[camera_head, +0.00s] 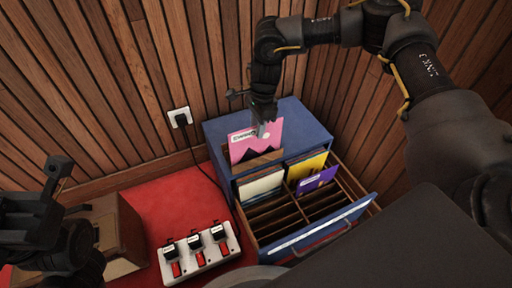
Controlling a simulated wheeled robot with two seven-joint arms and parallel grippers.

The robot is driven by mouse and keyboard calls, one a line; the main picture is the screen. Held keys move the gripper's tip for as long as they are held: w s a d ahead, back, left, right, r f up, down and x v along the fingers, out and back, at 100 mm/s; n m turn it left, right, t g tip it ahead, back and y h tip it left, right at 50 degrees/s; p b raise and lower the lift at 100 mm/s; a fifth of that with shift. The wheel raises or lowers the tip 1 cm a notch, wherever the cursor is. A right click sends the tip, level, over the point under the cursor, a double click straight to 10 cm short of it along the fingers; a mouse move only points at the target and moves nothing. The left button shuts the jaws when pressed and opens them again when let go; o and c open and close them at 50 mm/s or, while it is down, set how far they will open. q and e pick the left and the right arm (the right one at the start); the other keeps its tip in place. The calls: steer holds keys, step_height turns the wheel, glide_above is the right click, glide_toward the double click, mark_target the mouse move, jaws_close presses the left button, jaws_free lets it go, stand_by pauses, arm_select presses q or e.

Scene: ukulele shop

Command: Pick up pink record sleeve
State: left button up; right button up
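The pink record sleeve (245,148), with a white label strip at its top left, stands nearly upright at the back left of the blue record cabinet's open drawer (345,219). Its top rises well above the other sleeves. My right gripper (262,130) comes down from above, its fingers closed at the sleeve's upper edge, right of the label. The sleeve's lower edge is by the wooden divider, and I cannot tell if it is clear of the slot. My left gripper (52,180) is at the far left, away from the cabinet, its finger gap unclear.
White (260,187), yellow (306,168) and purple (318,180) sleeves stand in the drawer, whose front slots are empty. A white pedal board (200,252) lies on the red floor. A brown box (118,232) is at left. A cable runs from the wall socket (180,116). Slatted walls close the corner.

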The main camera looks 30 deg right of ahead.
mark_target(256, 146)
steer(key=f, duration=0.1)
steer(key=f+b, duration=0.1)
steer(key=f, duration=0.1)
steer(key=f+b, duration=0.1)
steer(key=shift+a+f, duration=0.15)
steer(key=shift+a, duration=0.1)
jaws_close()
